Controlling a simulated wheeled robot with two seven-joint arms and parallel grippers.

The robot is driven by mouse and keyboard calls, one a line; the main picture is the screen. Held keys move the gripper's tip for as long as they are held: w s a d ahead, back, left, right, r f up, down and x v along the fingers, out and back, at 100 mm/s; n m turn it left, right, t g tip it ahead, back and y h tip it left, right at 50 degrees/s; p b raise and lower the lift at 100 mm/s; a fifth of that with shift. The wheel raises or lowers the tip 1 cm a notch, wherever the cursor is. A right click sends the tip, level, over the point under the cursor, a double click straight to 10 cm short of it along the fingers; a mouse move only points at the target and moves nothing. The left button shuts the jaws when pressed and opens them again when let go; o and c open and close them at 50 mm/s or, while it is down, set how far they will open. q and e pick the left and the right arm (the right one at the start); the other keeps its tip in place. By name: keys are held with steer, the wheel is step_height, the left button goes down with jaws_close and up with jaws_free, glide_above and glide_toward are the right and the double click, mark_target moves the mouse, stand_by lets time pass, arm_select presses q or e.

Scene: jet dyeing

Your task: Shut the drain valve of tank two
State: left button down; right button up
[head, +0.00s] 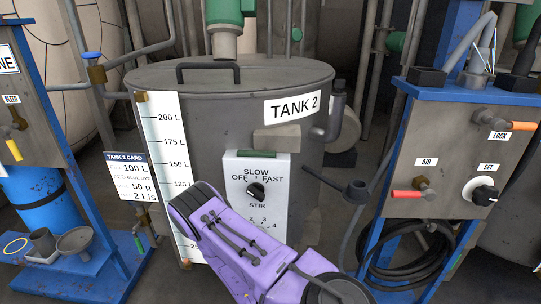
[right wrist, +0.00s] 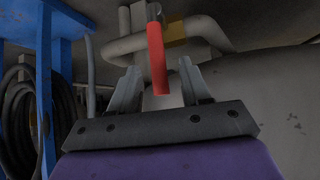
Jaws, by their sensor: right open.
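Tank two (head: 225,130) is a grey lidded tank labelled TANK 2 in the middle of the head view. In the right wrist view, a red lever (right wrist: 157,60) hangs down from a grey pipe (right wrist: 205,28) with a brass fitting (right wrist: 176,32); no label shows on it. My right gripper (right wrist: 160,72) is open, with one finger on each side of the lever's lower end. Contact cannot be told. In the head view my purple arm covers the tank's lower front, and the lever and right gripper are hidden. My left gripper is out of view.
A STIR control box (head: 258,168) and level scale (head: 166,130) are on the tank's front. A blue-framed panel (head: 460,140) with a red AIR lever (head: 406,194) stands to the right. A coiled black hose (right wrist: 17,110) hangs on a blue frame (right wrist: 48,75) at left.

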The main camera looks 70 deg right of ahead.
steer(key=p+v, duration=0.1)
steer(key=v, duration=0.4)
steer(key=shift+a+r, duration=0.2)
steer(key=shift+r, duration=0.05)
steer(key=s+a+n+t+y, duration=0.1)
steer(key=s+a+n+y, duration=0.2)
steer(key=a+n, duration=0.35)
steer(key=s+a+n+t+y, duration=0.1)
steer(key=s+a+n+y, duration=0.15)
steer(key=a, duration=0.75)
step_height(320, 180, up, 21)
steer(key=p, duration=2.1)
steer(key=shift+a+f+n, duration=0.2)
steer(key=shift+a+n, duration=0.1)
